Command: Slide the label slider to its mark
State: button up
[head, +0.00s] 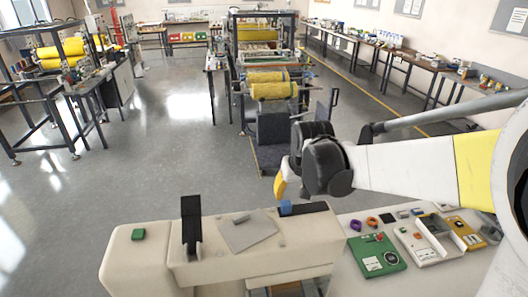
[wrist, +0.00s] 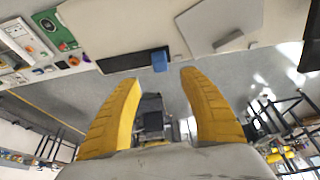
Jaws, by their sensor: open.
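What looks like the label slider is a small blue block (head: 286,207) at the left end of a dark slot (head: 315,208) in the beige bench unit in the head view. In the wrist view the blue block (wrist: 159,61) is at the right end of the slot (wrist: 120,63). My gripper (head: 281,187) is just above and behind the block in the head view. In the wrist view its yellow fingers (wrist: 160,77) are spread, with the block beyond the tips, roughly centred between them. The fingers hold nothing. I cannot make out a mark by the slot.
A grey plate with a small handle (head: 248,232) lies left of the slot. A black upright lever (head: 191,225) and a green block (head: 138,235) are further left. A green panel (head: 376,256) and several small parts lie to the right. Open floor is beyond the bench.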

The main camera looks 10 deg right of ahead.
aim_at(287, 203)
jog(key=x, duration=1)
jog(key=shift+w+f, duration=0.2)
jog(key=shift+w, duration=0.15)
grip_shut()
